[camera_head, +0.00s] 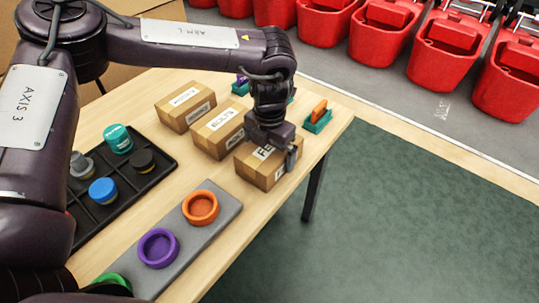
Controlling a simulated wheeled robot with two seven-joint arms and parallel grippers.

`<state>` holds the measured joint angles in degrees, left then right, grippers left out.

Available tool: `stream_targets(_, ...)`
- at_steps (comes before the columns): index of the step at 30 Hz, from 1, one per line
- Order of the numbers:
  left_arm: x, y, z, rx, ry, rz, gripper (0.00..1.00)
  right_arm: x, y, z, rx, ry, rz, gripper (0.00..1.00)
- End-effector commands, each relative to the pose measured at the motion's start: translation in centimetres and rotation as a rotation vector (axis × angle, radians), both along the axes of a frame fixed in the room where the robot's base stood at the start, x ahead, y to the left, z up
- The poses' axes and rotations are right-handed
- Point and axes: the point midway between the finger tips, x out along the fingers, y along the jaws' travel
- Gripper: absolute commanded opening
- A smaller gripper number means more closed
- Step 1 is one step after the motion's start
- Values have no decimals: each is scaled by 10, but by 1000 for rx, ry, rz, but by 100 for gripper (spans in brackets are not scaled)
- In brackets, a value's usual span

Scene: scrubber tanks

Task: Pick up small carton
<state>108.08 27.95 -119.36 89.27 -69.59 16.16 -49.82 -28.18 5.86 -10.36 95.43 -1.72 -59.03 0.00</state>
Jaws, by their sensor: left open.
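Three small brown cartons with white labels stand in a row on the wooden table. The left one (185,106), the middle one (216,131) and the right one (256,170) look alike in size. My left gripper (279,153) points down at the upper right part of the right carton and partly covers it. It is open; one finger shows by the carton's right side. I cannot tell whether it touches the carton, and the other finger is hard to make out. My right gripper does not show.
A black divided tray (152,178) with several round caps lies at left. A grey board (222,217) holds an orange ring (201,208) and a purple ring (158,247). A green holder (318,122) stands near the table's right edge. Red buckets (384,32) line the floor behind.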

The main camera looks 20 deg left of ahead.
Motion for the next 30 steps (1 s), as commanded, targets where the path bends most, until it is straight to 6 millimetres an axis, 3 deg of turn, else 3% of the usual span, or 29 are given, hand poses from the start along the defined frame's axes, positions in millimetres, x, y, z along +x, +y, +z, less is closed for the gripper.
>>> stream_targets(8, 0, 0, -4, 0, 0, 0, 100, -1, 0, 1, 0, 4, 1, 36)
stream_targets(17, 0, 0, -4, 0, 0, 0, 62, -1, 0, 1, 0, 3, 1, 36)
stream_targets(26, 1, 0, -1, -1, -2, 0, 62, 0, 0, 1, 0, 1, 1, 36)
stream_targets(30, 1, 0, 10, -2, -2, 0, 62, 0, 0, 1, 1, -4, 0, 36)
